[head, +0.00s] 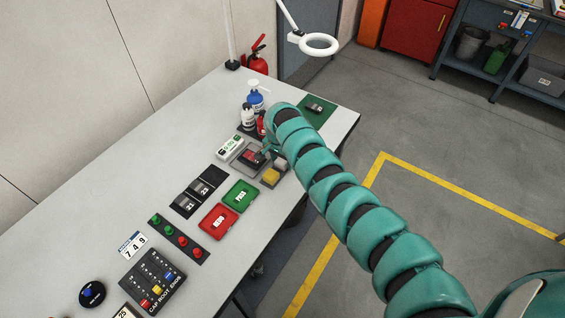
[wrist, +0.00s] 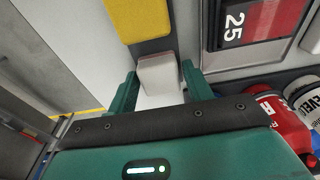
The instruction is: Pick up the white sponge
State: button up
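The white sponge (wrist: 159,72) is a pale block in the wrist view, lying between the fingertips of my gripper (wrist: 160,88). A narrow gap seems to show on each side of it, so the fingers are open around it rather than closed on it. In the head view the pale sponge (head: 281,164) shows in part at the table's right edge, just below my gripper (head: 271,151). My arm hides much of the gripper there, and its fingers are hard to make out.
A yellow sponge (wrist: 138,18) lies close beside the white one. A grey tray (head: 238,164) with a red and black block is next to them. A red bottle (wrist: 276,118) and a white bottle (wrist: 306,100) stand near my gripper. A green mat (head: 319,117) lies beyond.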

aim_at(282, 161)
jog(key=c, duration=0.7)
jog(key=shift+r, duration=0.15)
jog(key=shift+w+r, duration=0.1)
jog(key=shift+r, duration=0.45)
jog(key=shift+r+b, duration=0.55)
jog(key=shift+r, duration=0.35)
jog(key=shift+s+r, duration=0.2)
jog(key=shift+s, duration=0.2)
jog(key=shift+s+r+b, duration=0.35)
jog(key=shift+s+r, duration=0.1)
jog(key=shift+r, duration=0.15)
jog(key=shift+s+d+r+p, duration=0.1)
jog(key=shift+s+r+p, duration=0.4)
jog(key=shift+s+r, duration=1.25)
jog(key=shift+s+d+r+p, duration=0.15)
jog(key=shift+s+r+p, duration=0.65)
jog(key=shift+s, duration=1.65)
jog(key=shift+s+d+r+p, duration=0.1)
jog(key=shift+s+r+p, duration=0.15)
jog(key=shift+s+r, duration=1.6)
